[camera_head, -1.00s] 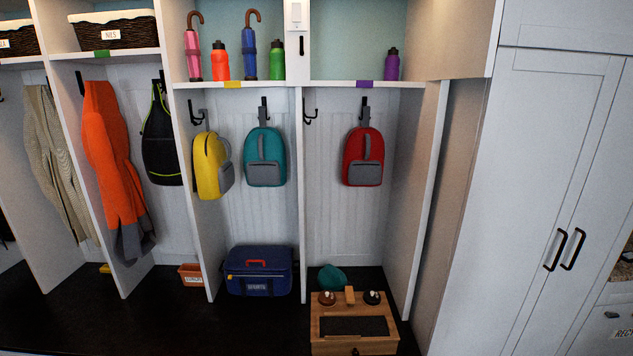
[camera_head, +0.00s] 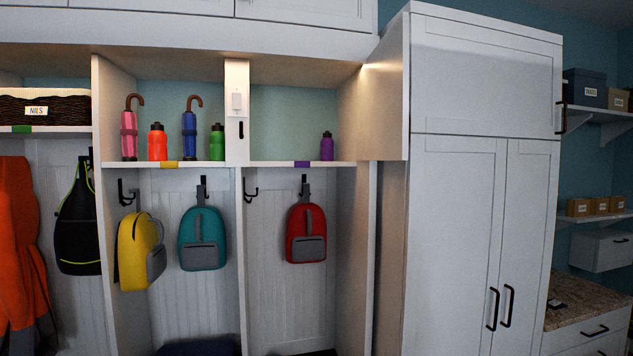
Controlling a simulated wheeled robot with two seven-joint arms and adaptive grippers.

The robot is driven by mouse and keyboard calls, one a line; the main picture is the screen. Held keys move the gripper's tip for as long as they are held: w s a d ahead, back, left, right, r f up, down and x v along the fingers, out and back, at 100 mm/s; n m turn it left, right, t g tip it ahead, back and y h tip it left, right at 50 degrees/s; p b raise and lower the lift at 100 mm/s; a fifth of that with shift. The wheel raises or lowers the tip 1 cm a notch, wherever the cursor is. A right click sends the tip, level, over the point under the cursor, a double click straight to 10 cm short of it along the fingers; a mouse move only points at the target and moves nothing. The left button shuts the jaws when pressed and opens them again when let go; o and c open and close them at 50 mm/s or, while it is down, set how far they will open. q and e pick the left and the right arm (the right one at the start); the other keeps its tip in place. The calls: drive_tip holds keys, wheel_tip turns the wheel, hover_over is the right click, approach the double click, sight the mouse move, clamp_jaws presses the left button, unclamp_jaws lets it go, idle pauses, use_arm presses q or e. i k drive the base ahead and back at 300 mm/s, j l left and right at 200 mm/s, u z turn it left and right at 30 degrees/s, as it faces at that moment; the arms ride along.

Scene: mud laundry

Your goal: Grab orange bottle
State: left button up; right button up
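The orange bottle (camera_head: 157,143) stands upright on the upper cubby shelf. It has a black cap and sits between a pink umbrella (camera_head: 129,134) on its left and a blue umbrella (camera_head: 190,135) on its right. A green bottle (camera_head: 217,142) stands to the right of the blue umbrella in the same cubby. A purple bottle (camera_head: 327,146) stands alone in the cubby to the right. Neither of my grippers shows in the head view.
Below the shelf (camera_head: 200,168) hang a yellow backpack (camera_head: 138,250), a teal backpack (camera_head: 202,238) and a red backpack (camera_head: 306,233). A white divider (camera_head: 236,112) bounds the bottle's cubby on the right. A tall white cabinet (camera_head: 455,230) stands at the right.

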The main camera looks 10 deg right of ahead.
sight(157, 137)
drive_tip(key=i+l, duration=0.15)
drive_tip(key=l, duration=0.2)
drive_tip(key=i+l, duration=0.2)
drive_tip(key=l, duration=0.15)
drive_tip(key=i+l, duration=0.15)
drive_tip(key=l, duration=0.2)
drive_tip(key=i+l, duration=0.2)
drive_tip(key=l, duration=0.15)
drive_tip(key=i+l, duration=0.15)
drive_tip(key=l, duration=0.2)
drive_tip(key=i+l, duration=0.15)
drive_tip(key=l, duration=0.2)
drive_tip(key=u, duration=1.4)
